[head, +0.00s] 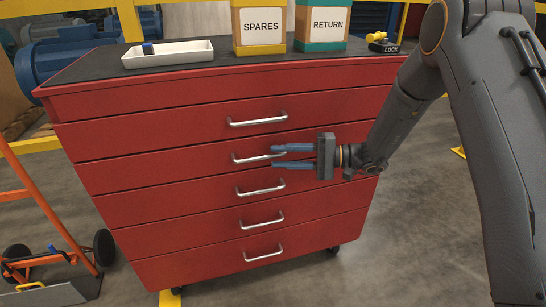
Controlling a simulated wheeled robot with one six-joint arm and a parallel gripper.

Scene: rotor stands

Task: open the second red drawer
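The red drawer cabinet (220,87) stands in front of me, with several drawers, each with a silver bar handle. The second red drawer (150,170), counted by handles from the top, looks closed and flush with its neighbours. Its handle (242,160) is at the middle of its face. My gripper (274,157) reaches in from the right with its blue fingers pointing left. The fingers are open, one above and one below the right end of this handle in the picture. I cannot tell whether they touch it or how deep they reach.
On the cabinet top are a white tray (168,55) with a blue item, a SPARES bin (260,27), a RETURN bin (322,27) and a LOCK device (384,43). An orange cart (45,205) stands at the left. The floor in front right is clear.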

